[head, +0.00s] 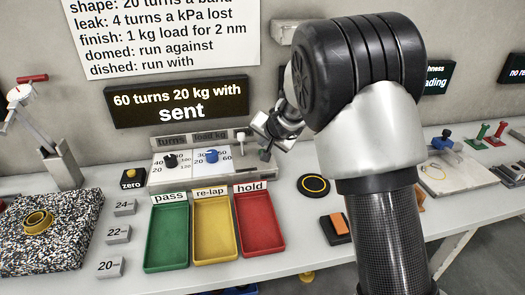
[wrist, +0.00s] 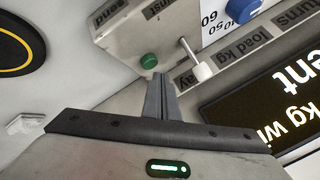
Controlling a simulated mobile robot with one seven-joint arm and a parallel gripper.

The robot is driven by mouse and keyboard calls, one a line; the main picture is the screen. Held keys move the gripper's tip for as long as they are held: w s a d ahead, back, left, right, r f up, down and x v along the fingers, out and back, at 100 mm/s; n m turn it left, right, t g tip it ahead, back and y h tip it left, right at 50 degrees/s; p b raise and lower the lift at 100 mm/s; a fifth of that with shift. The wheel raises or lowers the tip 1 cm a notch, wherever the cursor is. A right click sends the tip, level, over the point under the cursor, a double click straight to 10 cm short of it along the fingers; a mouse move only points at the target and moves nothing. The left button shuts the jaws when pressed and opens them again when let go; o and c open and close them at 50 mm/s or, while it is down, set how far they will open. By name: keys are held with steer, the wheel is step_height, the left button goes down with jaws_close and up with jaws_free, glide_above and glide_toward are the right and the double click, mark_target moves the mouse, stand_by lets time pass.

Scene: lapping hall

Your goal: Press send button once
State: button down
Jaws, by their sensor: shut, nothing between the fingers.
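The send button is likely the green round button (wrist: 149,60) on the console's side in the wrist view, near a "send" label (wrist: 104,20). The control console (head: 157,178) stands against the wall in the head view, with a black turns dial (head: 170,160) and a blue load dial (head: 212,156). My gripper (head: 265,152) is at the console's right end, and my arm covers part of that area. In the wrist view the shut, empty fingertips (wrist: 160,78) are just below the green button; I cannot tell whether they touch it.
A white-tipped lever (wrist: 202,70) sticks out close beside the fingertips. The wall display (head: 178,102) reads "60 turns 20 kg with sent". Green, yellow and red trays (head: 167,262) stand in front of the console. A black disc with a yellow ring (head: 313,186) lies to the right.

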steer(key=shift+r+p, duration=1.95)
steer(key=shift+r, duration=0.5)
steer(key=s+d+r+n+g, duration=0.1)
steer(key=s+d+r, duration=0.1)
steer(key=s+r, duration=0.35)
steer(key=s+d+r+n+y, duration=0.1)
steer(key=s+d+r, duration=0.25)
steer(key=s, duration=0.35)
steer(key=s+d+r+n+g, duration=0.1)
steer(key=s+d+r, duration=0.1)
steer(key=s+r, duration=0.45)
steer(key=s+d+f+n+h, duration=0.1)
steer(key=s+d+h, duration=0.1)
steer(key=s+d, duration=0.65)
steer(key=s+d+f+n+h, duration=0.1)
steer(key=s+d+f+h, duration=0.15)
steer(key=s, duration=1.05)
step_height(320, 180, up, 18)
steer(key=d+g+p, duration=0.1)
steer(key=p, duration=1.6)
steer(key=shift+s+f, duration=0.15)
steer(key=shift+s, duration=0.1)
